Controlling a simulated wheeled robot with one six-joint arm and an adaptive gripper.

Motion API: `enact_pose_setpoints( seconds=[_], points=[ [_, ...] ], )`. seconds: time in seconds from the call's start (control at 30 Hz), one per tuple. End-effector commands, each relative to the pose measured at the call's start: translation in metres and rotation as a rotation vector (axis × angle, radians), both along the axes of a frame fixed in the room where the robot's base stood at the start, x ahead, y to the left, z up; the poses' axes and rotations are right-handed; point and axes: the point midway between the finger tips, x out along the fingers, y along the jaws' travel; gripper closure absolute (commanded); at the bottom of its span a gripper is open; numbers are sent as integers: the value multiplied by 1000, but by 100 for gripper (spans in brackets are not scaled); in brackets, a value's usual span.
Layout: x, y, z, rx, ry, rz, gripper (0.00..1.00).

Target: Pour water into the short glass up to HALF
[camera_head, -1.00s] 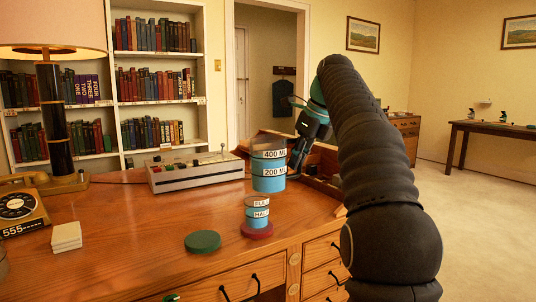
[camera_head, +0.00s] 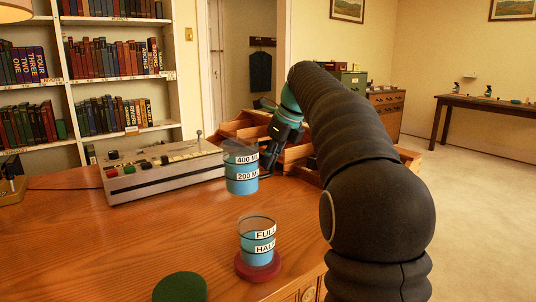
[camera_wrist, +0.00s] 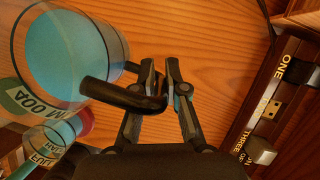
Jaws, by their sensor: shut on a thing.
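A clear measuring jug (camera_head: 242,187) with 400 ML and 200 ML labels holds blue water and looks upright. My gripper (camera_head: 268,160) is shut on its dark handle, seen close in the wrist view (camera_wrist: 125,97). I cannot tell whether the jug's base touches the desk. The short glass (camera_head: 251,257), labelled FULL and HALF, stands upright on a dark red coaster (camera_head: 245,271), nearer my body than the jug. It shows blue water inside, seemingly above the HALF label, though the labels hide the exact level. The glass also shows in the wrist view (camera_wrist: 50,137), apart from my gripper.
A green coaster (camera_head: 180,288) lies on the desk (camera_head: 120,235) left of the glass. A grey control box (camera_head: 165,175) with buttons stands left of the jug. Open wooden compartments (camera_head: 295,155) lie behind and right of my gripper.

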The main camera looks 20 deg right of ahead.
Motion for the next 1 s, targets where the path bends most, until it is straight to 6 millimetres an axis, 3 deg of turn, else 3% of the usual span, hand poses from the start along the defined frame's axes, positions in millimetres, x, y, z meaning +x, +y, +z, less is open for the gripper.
enact_pose_setpoints(
  seconds=[0.5,1.0],
  points=[
    [0,2,-50,0,-2,3,100],
    [0,2,-58,0,-2,3,100]
  ],
)
